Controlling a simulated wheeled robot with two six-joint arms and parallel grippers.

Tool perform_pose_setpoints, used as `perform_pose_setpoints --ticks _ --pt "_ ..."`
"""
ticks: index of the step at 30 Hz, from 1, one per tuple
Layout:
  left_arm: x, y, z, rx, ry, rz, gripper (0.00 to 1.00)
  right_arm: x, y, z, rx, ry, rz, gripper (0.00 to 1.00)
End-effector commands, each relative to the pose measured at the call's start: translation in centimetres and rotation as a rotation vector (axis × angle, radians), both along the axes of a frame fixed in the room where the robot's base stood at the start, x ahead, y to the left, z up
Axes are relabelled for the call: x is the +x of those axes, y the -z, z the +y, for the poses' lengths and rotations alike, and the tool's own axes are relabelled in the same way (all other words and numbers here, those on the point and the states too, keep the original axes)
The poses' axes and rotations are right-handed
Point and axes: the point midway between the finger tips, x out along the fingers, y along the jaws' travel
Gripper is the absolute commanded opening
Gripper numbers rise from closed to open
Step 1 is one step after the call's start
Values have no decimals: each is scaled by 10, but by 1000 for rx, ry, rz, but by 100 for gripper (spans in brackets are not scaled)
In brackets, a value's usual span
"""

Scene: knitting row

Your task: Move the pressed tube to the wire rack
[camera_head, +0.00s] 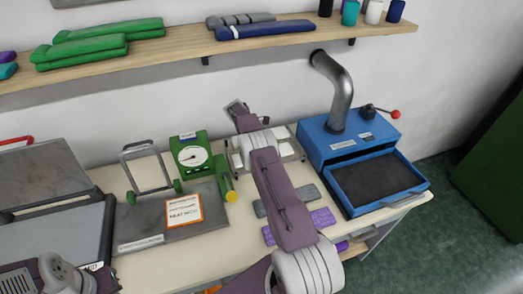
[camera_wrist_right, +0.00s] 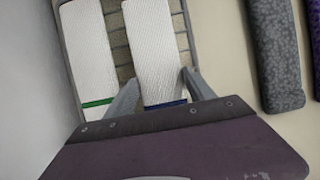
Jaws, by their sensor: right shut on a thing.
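The wire rack (camera_wrist_right: 119,50) fills the upper left of the right wrist view, with two white knit tubes on it. One white tube with a green band (camera_wrist_right: 88,55) lies on its left side. My right gripper (camera_wrist_right: 160,79) is shut on the other white tube, which has a blue band (camera_wrist_right: 150,45). This tube lies along the rack, over its bars; I cannot tell whether it touches them. In the head view the rack (camera_head: 299,152) is partly hidden by my right arm, and so are the right fingertips. My left arm shows at the lower left, its fingers out of view.
Grey (camera_wrist_right: 274,50) and purple (camera_head: 322,217) patterned tubes lie on the table right of the rack. A blue press (camera_head: 345,140) with an open tray and pipe stands at the right. A green dial scale (camera_head: 190,155) and a grey plate stand left. A shelf is above.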

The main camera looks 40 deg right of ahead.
Motion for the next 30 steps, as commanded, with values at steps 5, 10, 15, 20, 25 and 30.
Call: perform_pose_setpoints --ticks 5,10,15,20,25,30 --pt "0 2 0 0 0 0 0 0 2 0 0 0 0 25" --pt "0 3 0 0 0 0 0 0 3 0 0 0 0 84" --pt "0 2 0 0 0 0 0 0 3 0 0 0 0 84" --pt "0 0 0 0 0 0 0 0 -1 0 0 0 0 84" --pt "0 5 0 0 0 0 0 4 -20 8 -1 -1 -4 84" --pt "0 6 0 0 0 0 0 9 -61 23 -2 -1 -6 84"
